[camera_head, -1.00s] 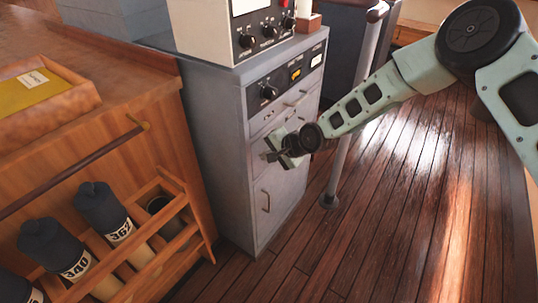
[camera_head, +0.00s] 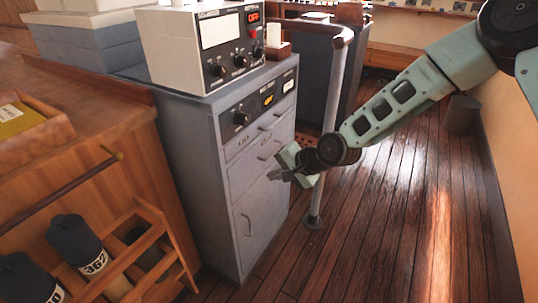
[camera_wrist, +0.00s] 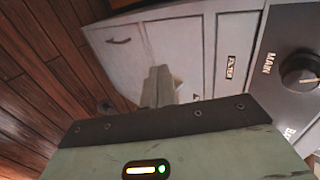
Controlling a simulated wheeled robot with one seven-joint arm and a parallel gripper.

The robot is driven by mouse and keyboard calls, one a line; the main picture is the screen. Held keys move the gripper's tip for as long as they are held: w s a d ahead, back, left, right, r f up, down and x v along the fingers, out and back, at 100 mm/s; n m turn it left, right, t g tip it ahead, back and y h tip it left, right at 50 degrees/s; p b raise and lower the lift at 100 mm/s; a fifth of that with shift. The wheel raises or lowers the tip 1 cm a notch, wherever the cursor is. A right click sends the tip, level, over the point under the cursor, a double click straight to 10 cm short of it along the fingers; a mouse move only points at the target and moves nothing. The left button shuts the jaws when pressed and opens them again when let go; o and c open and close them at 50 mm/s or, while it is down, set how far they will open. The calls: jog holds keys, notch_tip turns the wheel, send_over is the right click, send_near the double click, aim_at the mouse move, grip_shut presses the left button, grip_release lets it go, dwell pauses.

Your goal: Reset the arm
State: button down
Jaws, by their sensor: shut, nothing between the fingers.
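My gripper (camera_head: 277,175) is at the end of my pale green arm, in front of the grey metal cabinet (camera_head: 202,150) in the head view. Its fingers are shut and hold nothing. In the wrist view the closed fingers (camera_wrist: 159,88) point at the cabinet front (camera_wrist: 190,50), with a drawer label and a dark control panel (camera_wrist: 295,70) on the right. I cannot tell the exact gap between fingertips and cabinet.
A metal post (camera_head: 329,130) stands close behind my forearm. A white instrument box (camera_head: 200,45) sits on the cabinet. A wooden rack (camera_head: 135,255) with dark-capped cylinders is at lower left. Open plank floor (camera_head: 400,220) lies to the right.

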jog(key=s+d+r+n+g+h+p, duration=0.1)
jog(key=s+d+r+n+h+p, duration=0.1)
jog(key=s+d+r+n, duration=0.2)
jog(key=s+d+r+n+g+h+p, duration=0.2)
jog(key=s+d+r+n, duration=0.3)
jog(key=s+r, duration=0.6)
jog(key=s+d+r+n+g+h+p, duration=0.1)
jog(key=s+d+r+n+h+p, duration=0.2)
jog(key=s+r, duration=0.5)
jog(key=s+d+n+p, duration=0.1)
jog(key=s, duration=0.8)
jog(key=shift+s+d+r+n+g+h, duration=0.15)
jog(key=shift+s+r+n+g+h, duration=0.15)
jog(key=shift+s+g, duration=0.1)
